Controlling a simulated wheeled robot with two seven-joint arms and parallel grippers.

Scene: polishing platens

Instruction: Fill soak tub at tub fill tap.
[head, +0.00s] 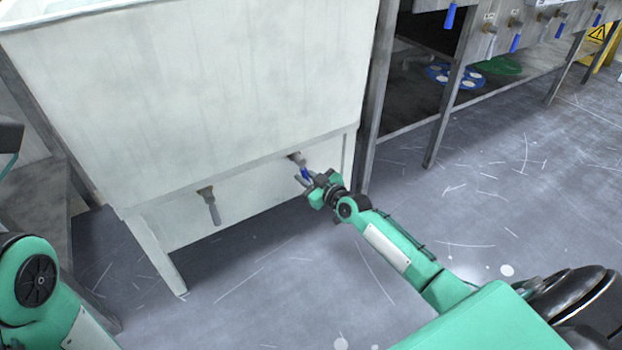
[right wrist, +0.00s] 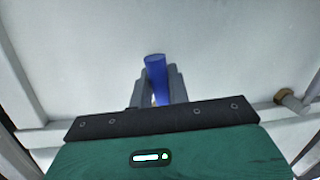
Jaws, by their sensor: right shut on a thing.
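The soak tub (head: 190,85) is a tall white tub on legs that fills the left and middle of the head view. Two taps come out low on its front. The right one has a blue handle (head: 305,173), which also shows in the right wrist view (right wrist: 156,72). The left one is a plain grey tap (head: 210,205). My right gripper (head: 308,180) is shut on the blue handle, with a finger on each side of it in the right wrist view (right wrist: 160,88). My left arm shows at the lower left, but its gripper is out of view. The tub's inside is almost wholly hidden.
A bench (head: 375,90) stands right of the tub, with several blue-handled taps (head: 516,42) along its front. A blue disc (head: 455,76) and a green disc (head: 498,65) lie on its lower shelf. A yellow sign (head: 600,40) stands far right. The grey floor in front is clear.

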